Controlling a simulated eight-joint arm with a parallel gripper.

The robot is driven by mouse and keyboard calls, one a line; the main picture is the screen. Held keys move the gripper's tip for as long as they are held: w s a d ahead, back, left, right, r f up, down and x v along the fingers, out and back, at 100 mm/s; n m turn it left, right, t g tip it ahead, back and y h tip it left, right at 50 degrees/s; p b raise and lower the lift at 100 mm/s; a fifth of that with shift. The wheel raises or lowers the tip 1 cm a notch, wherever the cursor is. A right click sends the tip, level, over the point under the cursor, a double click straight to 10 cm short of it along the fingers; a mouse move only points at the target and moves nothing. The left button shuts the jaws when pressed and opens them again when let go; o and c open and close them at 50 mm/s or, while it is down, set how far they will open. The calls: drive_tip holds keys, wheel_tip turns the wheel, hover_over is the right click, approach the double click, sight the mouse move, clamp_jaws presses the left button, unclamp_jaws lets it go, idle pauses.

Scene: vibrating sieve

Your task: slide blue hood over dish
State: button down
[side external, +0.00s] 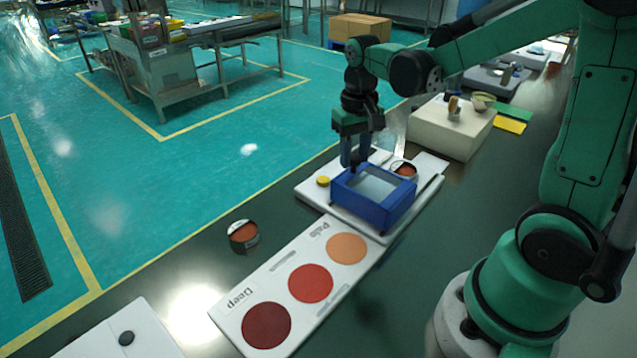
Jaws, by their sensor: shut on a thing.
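The blue hood (385,212) is a box-like frame with a pale, see-through top. It sits over the middle of a white base plate (312,194). My gripper (355,163) points down at the hood's far left edge and is shut on it; the exact contact is partly hidden by the fingers. A round dish (404,169) with orange-red contents is on the base, just behind the hood's far right side and partly hidden by it. Another dish (243,235) with similar contents stands on the dark table to the left, away from the hood.
A white colour card (282,308) with dark red, red and orange circles, marked Deep and Pale, lies in front of the base. A yellow button (323,181) is at the base's left. A white block (452,128) stands behind. A white panel (118,338) is front left.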

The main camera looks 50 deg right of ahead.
idle(0.8)
drive_tip(key=d, duration=1.2)
drive_tip(key=shift+d, duration=0.1)
drive_tip(key=c, duration=0.5)
unclamp_jaws()
drive_tip(key=shift+c, duration=0.2)
wheel_tip(320, 180, up, 6)
drive_tip(key=shift+f, duration=0.2)
drive_tip(key=shift+a, duration=0.2)
